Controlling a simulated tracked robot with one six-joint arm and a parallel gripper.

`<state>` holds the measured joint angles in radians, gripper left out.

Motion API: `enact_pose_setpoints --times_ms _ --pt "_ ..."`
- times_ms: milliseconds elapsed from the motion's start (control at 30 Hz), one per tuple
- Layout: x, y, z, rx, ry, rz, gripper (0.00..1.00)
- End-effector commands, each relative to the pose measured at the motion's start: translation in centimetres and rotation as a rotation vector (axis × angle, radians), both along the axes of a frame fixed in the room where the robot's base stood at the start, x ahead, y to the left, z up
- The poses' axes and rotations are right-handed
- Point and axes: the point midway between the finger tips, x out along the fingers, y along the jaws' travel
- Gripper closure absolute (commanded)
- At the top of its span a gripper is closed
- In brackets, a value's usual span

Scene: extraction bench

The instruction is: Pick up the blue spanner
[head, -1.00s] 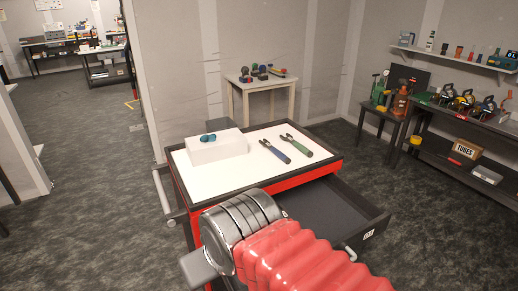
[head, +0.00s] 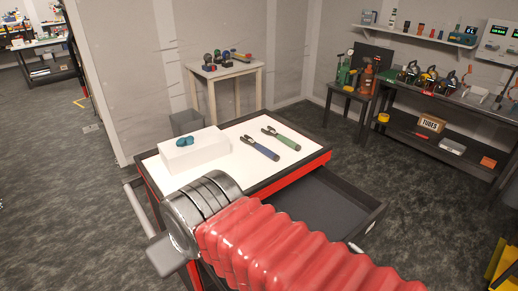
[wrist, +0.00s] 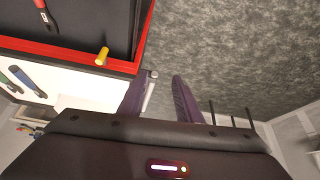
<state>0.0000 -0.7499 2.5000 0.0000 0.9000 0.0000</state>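The blue spanner (head: 260,148) lies flat on the white top of the red cart, left of the green spanner (head: 281,138). Both also show at the left edge of the wrist view, where the blue spanner (wrist: 27,80) lies beside the green one (wrist: 9,82). My gripper (wrist: 158,84) shows in the wrist view with its two purple fingers apart and nothing between them. It is beside the cart's edge, away from the spanners. In the head view my gripper is not seen; only my red-sleeved arm shows.
A white box (head: 194,155) with a teal object (head: 185,142) on it stands left of the spanners on the cart top (head: 225,131). A dark drawer (head: 318,215) stands open at the cart's front right. A small table (head: 222,72) stands behind, and a workbench (head: 440,100) stands right.

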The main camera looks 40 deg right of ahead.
Motion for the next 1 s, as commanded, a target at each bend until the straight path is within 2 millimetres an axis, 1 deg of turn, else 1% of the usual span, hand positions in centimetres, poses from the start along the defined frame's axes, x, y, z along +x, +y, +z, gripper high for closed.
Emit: enact_pose_setpoints --times_ms 267,433,567,667,833,1000 --pt "0.0 0.0 0.0 0.000 0.000 0.000 0.68" --pt "0.2 0.0 0.0 0.020 0.007 -0.023 0.56" --pt "1.0 -0.4 -0.1 0.082 0.031 -0.099 0.55" --pt "2.2 -0.8 -0.3 0.167 0.058 -0.199 0.55" --pt "4.9 -1.8 -0.6 0.353 0.109 -0.416 0.55" --pt "7.9 -3.5 -0.8 0.547 0.147 -0.641 0.55"
